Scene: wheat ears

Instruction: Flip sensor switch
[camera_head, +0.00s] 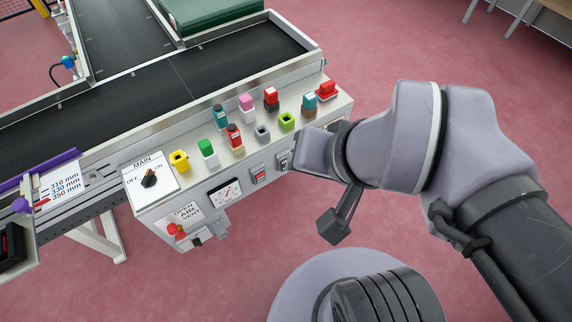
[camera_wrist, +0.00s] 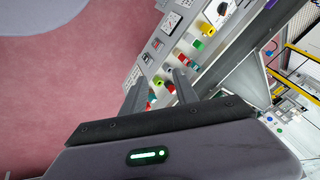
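The control panel (camera_head: 146,214) carries coloured buttons, a gauge (camera_head: 224,193), a rotary MAIN switch (camera_head: 149,179) and small switch plates. One plate has a red part (camera_head: 260,174); another plate (camera_head: 285,161) sits to its right, close to my wrist. I cannot read which one is labelled sensor. In the wrist view my gripper (camera_wrist: 159,91) has two dark fingers apart, with nothing visibly held between them. They point at the panel near the buttons; contact cannot be told.
A black conveyor (camera_head: 190,80) runs behind the panel, with a green crate (camera_head: 205,12) at the back. A purple-trimmed guide (camera_head: 45,168) stands at left. The pink floor in front is open.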

